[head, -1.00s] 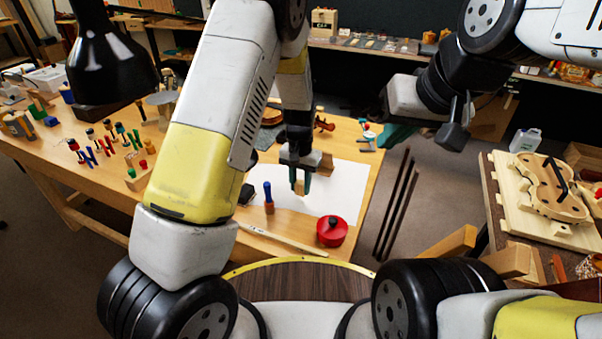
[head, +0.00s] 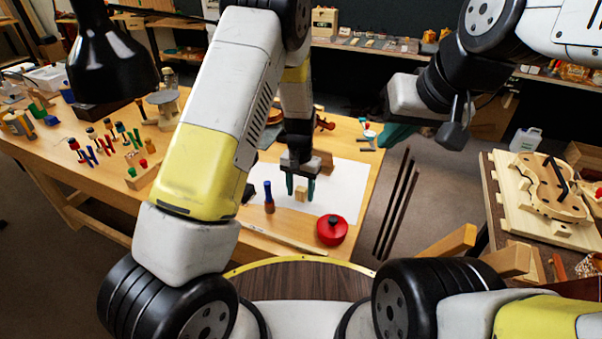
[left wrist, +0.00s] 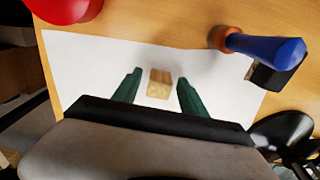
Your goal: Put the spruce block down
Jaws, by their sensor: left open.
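The spruce block (head: 301,195), small and pale, stands on the white sheet (head: 344,190) on the bench. In the left wrist view the spruce block (left wrist: 160,84) sits on the sheet between the tips of the two green fingers, with a gap on each side. My left gripper (head: 300,188) is open around the block and points down at the sheet. My right gripper (head: 396,136) is off to the right, clear of the bench; its fingers overlap, so its opening does not show.
A blue-handled tool (head: 269,198) stands left of the block. A red round pot (head: 332,230) is at the front right. A brown block (head: 326,162) lies behind my gripper. A pale strip (head: 282,238) runs along the front edge. The sheet's right part is clear.

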